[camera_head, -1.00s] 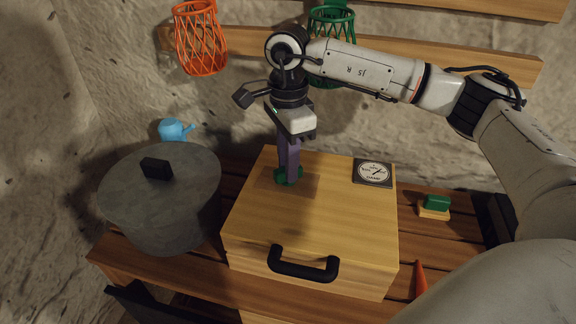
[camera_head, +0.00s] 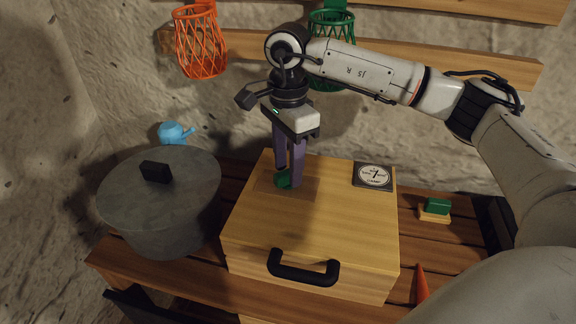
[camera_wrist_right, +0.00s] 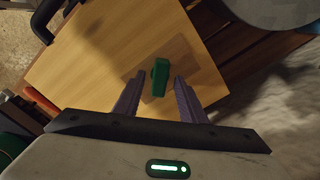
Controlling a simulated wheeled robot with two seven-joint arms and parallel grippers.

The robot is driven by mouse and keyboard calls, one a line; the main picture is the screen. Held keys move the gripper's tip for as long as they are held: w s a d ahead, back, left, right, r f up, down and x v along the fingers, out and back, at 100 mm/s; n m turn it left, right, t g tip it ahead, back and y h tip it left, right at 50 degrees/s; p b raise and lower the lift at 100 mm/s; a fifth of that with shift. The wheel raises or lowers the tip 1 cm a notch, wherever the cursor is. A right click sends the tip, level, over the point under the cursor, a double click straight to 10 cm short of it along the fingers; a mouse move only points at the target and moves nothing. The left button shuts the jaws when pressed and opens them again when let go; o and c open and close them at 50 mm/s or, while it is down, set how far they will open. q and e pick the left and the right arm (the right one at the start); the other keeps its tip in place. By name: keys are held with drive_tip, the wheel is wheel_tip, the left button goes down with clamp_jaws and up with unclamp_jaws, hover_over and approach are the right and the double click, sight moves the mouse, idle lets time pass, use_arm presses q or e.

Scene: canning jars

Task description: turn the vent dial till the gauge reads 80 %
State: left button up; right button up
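The green vent dial (camera_head: 283,180) sits on a darker square on top of the wooden box (camera_head: 330,225). It also shows in the right wrist view as a raised green bar (camera_wrist_right: 160,77). My right gripper (camera_head: 288,181) points down over the dial, with one purple finger on each side. In the right wrist view my right gripper (camera_wrist_right: 158,88) is open, with a gap between the fingers and the dial. The gauge (camera_head: 374,176) is a round white face on a dark plate at the box's back right; its needle looks nearly upright, but its numbers are too small to read.
A black handle (camera_head: 303,270) is on the box front. A green and yellow block (camera_head: 436,209) and an orange cone (camera_head: 421,283) lie right. Baskets hang behind.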

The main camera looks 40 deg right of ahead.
sight(288, 172)
wheel_tip(288, 172, up, 10)
idle(0.4)
drive_tip(key=shift+s+f, duration=0.1)
drive_tip(key=shift+f, duration=0.05)
